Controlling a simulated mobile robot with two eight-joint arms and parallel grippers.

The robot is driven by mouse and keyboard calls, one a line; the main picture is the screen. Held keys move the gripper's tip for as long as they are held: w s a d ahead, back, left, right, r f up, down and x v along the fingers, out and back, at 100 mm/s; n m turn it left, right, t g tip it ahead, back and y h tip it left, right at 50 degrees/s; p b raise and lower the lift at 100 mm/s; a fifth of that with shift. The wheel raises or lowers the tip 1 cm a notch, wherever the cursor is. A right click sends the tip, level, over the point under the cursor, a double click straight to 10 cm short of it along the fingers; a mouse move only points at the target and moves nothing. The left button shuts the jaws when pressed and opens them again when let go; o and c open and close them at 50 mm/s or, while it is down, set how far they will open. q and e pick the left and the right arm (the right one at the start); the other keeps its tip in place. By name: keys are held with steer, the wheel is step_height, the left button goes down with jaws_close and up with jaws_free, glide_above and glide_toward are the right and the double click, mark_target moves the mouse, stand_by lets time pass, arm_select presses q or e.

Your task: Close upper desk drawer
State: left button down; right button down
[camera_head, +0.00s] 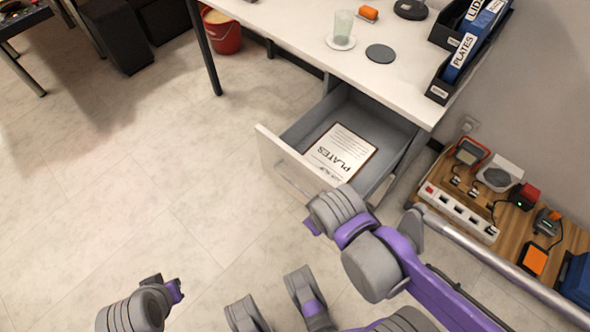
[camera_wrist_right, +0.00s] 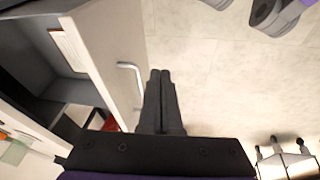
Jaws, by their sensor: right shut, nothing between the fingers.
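The desk drawer (camera_head: 278,148) is pulled out from under the white desktop. A sheet headed PLATES (camera_head: 341,152) lies inside it. Its pale front panel (camera_wrist_right: 112,50) and bar handle (camera_wrist_right: 130,67) show in the right wrist view. My right gripper (camera_head: 312,228) is at the near side of the drawer front, partly hidden by its own wrist in the head view. In the right wrist view its fingers (camera_wrist_right: 160,74) are together and empty, just right of the handle in the picture; contact cannot be told. My left gripper (camera_head: 176,289) is low over the floor, away from the drawer.
The white desktop (camera_head: 310,42) holds a glass on a saucer, a dark disc and binders in black holders. A wooden board (camera_head: 478,212) with a power strip and chargers is to the right. A red bucket (camera_head: 222,34) stands behind. Floor left of the drawer is clear.

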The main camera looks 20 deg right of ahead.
steer(key=w+a+r+n+h, duration=0.5)
steer(key=w+a+n+h, duration=0.4)
steer(key=n, duration=1)
steer(key=y+b, duration=0.1)
steer(key=b, duration=0.2)
glide_toward(306, 169)
steer(key=x, duration=0.5)
steer(key=shift+f, duration=0.45)
steer(key=shift+w+d, duration=0.1)
steer(key=shift+d, duration=0.25)
steer(key=shift+d+r, duration=0.1)
steer(key=w+d, duration=0.4)
steer(key=d, duration=0.6)
steer(key=w+d, duration=0.4)
steer(key=d, duration=0.6)
steer(key=w+d, duration=0.4)
steer(key=d, duration=0.6)
steer(key=shift+w+p, duration=0.25)
steer(key=shift+p, duration=0.2)
steer(key=shift+r, duration=0.15)
